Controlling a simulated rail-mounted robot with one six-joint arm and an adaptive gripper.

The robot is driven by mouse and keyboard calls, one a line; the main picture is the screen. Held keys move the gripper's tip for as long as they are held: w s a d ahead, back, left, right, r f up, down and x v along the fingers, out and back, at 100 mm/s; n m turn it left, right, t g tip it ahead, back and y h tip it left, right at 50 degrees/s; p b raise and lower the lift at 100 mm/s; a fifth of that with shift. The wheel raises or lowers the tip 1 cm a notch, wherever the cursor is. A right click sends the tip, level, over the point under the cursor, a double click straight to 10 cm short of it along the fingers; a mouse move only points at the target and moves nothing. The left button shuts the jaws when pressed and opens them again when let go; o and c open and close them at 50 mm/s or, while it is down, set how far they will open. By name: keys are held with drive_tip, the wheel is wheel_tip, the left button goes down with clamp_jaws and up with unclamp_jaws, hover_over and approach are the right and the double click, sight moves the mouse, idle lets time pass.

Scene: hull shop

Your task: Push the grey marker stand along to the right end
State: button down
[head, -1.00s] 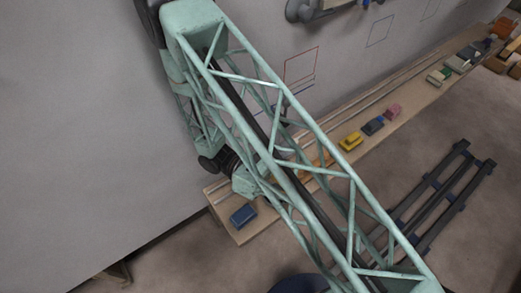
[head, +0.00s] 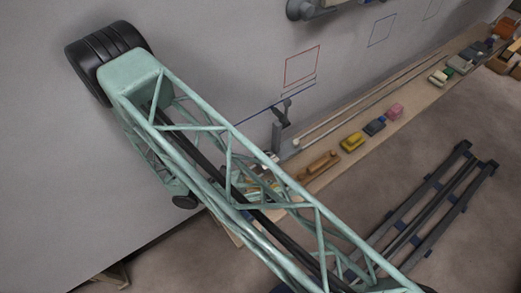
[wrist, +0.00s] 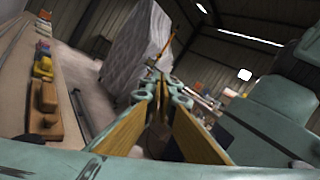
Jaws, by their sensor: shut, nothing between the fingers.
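The grey marker stand (head: 278,136) stands upright at the near left end of the rails on the long wooden bench, close to the wall. A dark clamp-like head tops its post. My arm's green lattice crosses in front of the bench just left of and below it, and part of its base may be hidden. My gripper (wrist: 160,78) shows in the wrist view with its yellow-faced fingers together at the tips and nothing between them. In the head view the gripper is mostly hidden behind the lattice. I cannot make out the stand in the wrist view.
The bench's front strip holds an orange-brown wooden block (head: 318,165), a yellow block (head: 352,141), a dark block (head: 374,126) and a pink block (head: 395,111). The pale rails (head: 370,105) run clear to the right. A dark rack (head: 425,205) lies on the floor.

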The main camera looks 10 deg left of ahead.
drive_tip(key=w+a+f+n+t+y+p, duration=0.1)
drive_tip(key=w+a+f+t+y, duration=0.1)
drive_tip(key=a, duration=0.5)
drive_tip(key=w+a+f+n+t+y+p, duration=0.1)
drive_tip(key=w+a+f+t+y, duration=0.1)
drive_tip(key=a+t, duration=0.3)
drive_tip(key=w+a+f+t+y, duration=0.2)
drive_tip(key=a+f+t+y, duration=0.1)
drive_tip(key=a, duration=0.8)
drive_tip(key=shift+w+f+n+y+p, duration=0.2)
drive_tip(key=shift+f+n+y+p, duration=0.1)
drive_tip(key=shift+n+y+p, duration=0.15)
drive_tip(key=shift+w+d, duration=0.15)
drive_tip(key=shift+b+x, duration=1.3)
drive_tip(key=shift+x, duration=5.55)
drive_tip(key=shift+w+r, duration=0.15)
drive_tip(key=shift+w, duration=0.05)
